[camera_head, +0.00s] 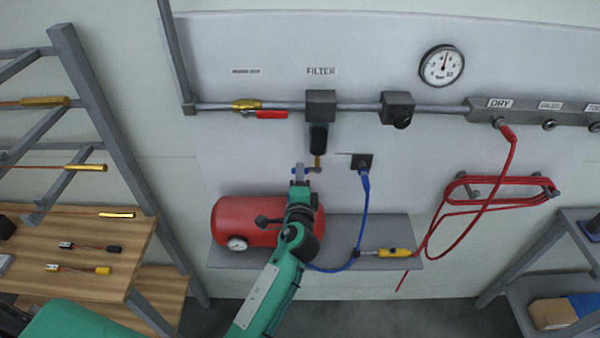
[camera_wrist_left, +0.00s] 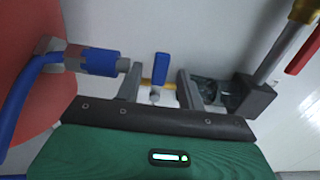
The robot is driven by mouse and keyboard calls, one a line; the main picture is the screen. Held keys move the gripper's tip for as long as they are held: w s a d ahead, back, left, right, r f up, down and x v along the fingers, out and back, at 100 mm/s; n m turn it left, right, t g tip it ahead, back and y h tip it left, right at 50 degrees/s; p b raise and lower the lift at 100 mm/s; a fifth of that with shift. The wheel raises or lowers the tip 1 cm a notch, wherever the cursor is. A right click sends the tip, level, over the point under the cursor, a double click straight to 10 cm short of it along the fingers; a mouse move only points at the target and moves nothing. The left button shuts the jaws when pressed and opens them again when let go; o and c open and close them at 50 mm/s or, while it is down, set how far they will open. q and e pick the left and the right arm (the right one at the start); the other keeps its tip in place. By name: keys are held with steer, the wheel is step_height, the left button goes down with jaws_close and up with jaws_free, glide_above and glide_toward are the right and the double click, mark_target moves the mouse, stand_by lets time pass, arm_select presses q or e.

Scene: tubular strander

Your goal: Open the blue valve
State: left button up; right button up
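The blue valve has a small blue handle (camera_wrist_left: 161,68) on a brass fitting, below the filter (camera_head: 319,138) on the wall pipe. In the head view only a little blue shows beside my gripper. My left gripper (camera_head: 302,170) is raised to the valve. In the left wrist view its two fingers (camera_wrist_left: 158,88) are apart, with the blue handle between them and gaps showing on both sides. Whether a finger touches the handle cannot be told. My right gripper is in neither view.
A red tank (camera_head: 232,217) stands on a grey shelf (camera_head: 400,258) by my left forearm. A blue hose (camera_head: 364,210) hangs right of the gripper. A red-handled valve (camera_head: 268,115) is on the pipe above. A wooden-topped bench (camera_head: 100,225) is at left.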

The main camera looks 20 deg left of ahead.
arm_select(q)
steer(key=shift+w+a, duration=0.1)
steer(key=shift+w, duration=0.2)
jaws_close()
